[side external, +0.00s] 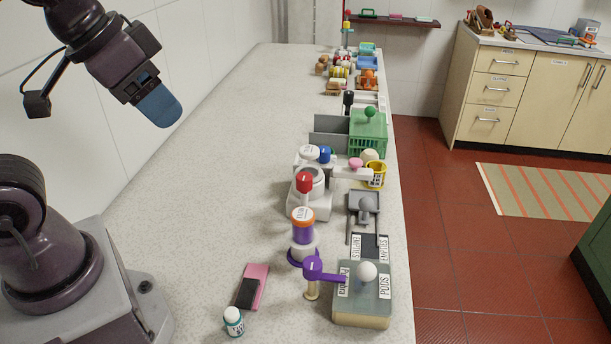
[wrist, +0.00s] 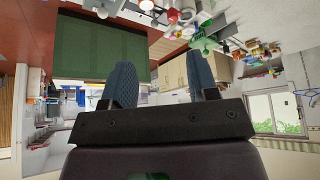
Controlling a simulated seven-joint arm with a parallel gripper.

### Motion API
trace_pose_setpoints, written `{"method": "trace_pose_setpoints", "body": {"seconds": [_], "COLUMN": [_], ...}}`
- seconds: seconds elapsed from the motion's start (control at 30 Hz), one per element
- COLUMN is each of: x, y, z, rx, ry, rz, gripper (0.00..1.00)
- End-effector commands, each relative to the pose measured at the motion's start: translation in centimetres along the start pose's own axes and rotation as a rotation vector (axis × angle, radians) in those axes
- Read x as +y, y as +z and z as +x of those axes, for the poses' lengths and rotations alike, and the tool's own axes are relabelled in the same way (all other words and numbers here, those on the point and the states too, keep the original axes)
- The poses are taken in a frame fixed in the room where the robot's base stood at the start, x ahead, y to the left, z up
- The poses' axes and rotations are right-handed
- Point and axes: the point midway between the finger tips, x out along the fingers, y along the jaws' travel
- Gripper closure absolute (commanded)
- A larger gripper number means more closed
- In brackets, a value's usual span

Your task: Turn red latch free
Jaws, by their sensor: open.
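A red piece (side external: 304,182), which looks like the red latch, sits on a light grey device (side external: 318,207) in the middle of the counter. It shows small, so I cannot tell how it is fastened. My gripper (side external: 159,106) is high at the upper left, far above and left of the red piece, with blue fingers. In the wrist view my gripper (wrist: 163,82) has its two fingers spread with nothing between them. The wrist view looks across the room and appears upside down; I cannot pick out the red piece there.
Near the front stand a purple-armed post (side external: 312,268), a grey-green box with a white knob (side external: 360,300), an orange-and-purple jar (side external: 303,225) and a small bottle (side external: 233,321). A green crate (side external: 368,130) stands behind. The counter's left side (side external: 225,170) is mostly clear.

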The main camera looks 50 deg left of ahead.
Motion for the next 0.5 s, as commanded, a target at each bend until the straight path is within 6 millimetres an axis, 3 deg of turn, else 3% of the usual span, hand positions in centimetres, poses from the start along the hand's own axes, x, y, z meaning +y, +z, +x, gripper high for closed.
{"method": "trace_pose_setpoints", "body": {"seconds": [0.23,0.5], "x": [-0.2,-0.8], "y": [-0.7,-6.2], "z": [2.8,8.7], "rx": [-0.143,-0.342], "ry": [-0.003,-0.024], "rz": [-0.009,-0.132], "gripper": [0.39,0.39]}}
